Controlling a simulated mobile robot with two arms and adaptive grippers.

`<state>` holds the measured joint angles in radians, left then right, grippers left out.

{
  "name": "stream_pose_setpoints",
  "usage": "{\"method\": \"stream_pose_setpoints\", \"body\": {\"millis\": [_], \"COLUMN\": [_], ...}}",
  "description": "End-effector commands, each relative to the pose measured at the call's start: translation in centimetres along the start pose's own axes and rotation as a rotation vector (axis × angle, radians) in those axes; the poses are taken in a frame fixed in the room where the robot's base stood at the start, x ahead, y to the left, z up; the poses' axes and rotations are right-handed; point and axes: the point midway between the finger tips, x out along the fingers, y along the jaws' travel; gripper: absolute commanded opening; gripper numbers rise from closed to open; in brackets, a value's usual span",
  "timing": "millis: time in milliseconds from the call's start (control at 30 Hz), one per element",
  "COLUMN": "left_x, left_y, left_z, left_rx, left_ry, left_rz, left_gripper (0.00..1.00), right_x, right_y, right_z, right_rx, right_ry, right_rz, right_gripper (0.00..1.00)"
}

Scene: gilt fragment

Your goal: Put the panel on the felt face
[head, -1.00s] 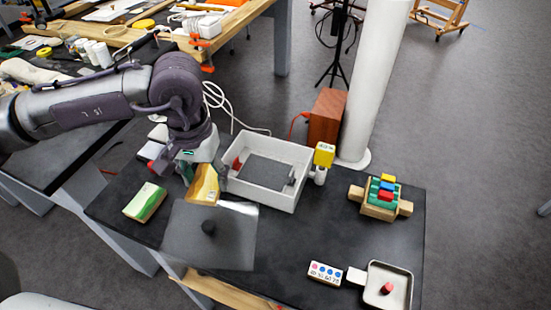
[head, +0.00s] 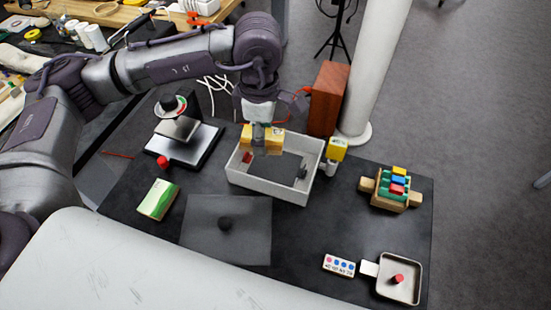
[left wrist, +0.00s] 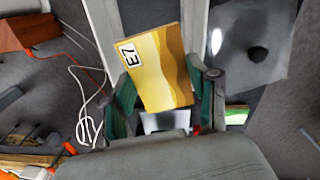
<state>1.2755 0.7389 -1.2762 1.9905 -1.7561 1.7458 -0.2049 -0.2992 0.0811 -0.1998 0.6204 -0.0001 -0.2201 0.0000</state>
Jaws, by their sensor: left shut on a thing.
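The panel (head: 276,141) is a yellow and gold slab. In the left wrist view the panel (left wrist: 165,65) shows a wavy brown pattern and a white label reading E7. My left gripper (head: 260,130) is shut on it and holds it above the back part of a white open box (head: 243,182). In the left wrist view the fingers of the gripper (left wrist: 163,98) stand on both sides of the panel's near end. A dark grey face (head: 275,170) lies inside the box; I cannot tell whether it is felt. My right gripper is not in view.
A yellow-topped post (head: 337,150) stands close right of the box. A wooden rack (head: 391,188) and small tray (head: 398,295) are further right.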

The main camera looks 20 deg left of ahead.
Motion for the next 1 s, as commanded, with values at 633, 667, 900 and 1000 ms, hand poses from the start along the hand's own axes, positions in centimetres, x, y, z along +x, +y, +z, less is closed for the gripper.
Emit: {"method": "stream_pose_setpoints", "body": {"millis": [633, 667, 900, 1000], "left_x": [-1.1, -1.0, 2.1, 3.8], "left_y": [0.8, 0.8, 0.6, 0.6], "left_z": [2.5, 2.5, 2.5, 2.6], "left_rx": [-1.286, -1.308, -1.360, -1.359], "left_ry": [0.004, 0.005, 0.012, 0.010], "left_rz": [-0.023, -0.023, -0.027, -0.027], "left_gripper": [0.16, 0.16, 0.16, 0.16], "right_x": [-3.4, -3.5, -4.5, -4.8], "right_y": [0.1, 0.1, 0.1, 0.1], "right_z": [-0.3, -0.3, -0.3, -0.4], "right_rx": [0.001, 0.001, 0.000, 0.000], "right_ry": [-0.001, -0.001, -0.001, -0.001], "right_rz": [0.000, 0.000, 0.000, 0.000], "right_gripper": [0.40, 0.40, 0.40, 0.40]}}
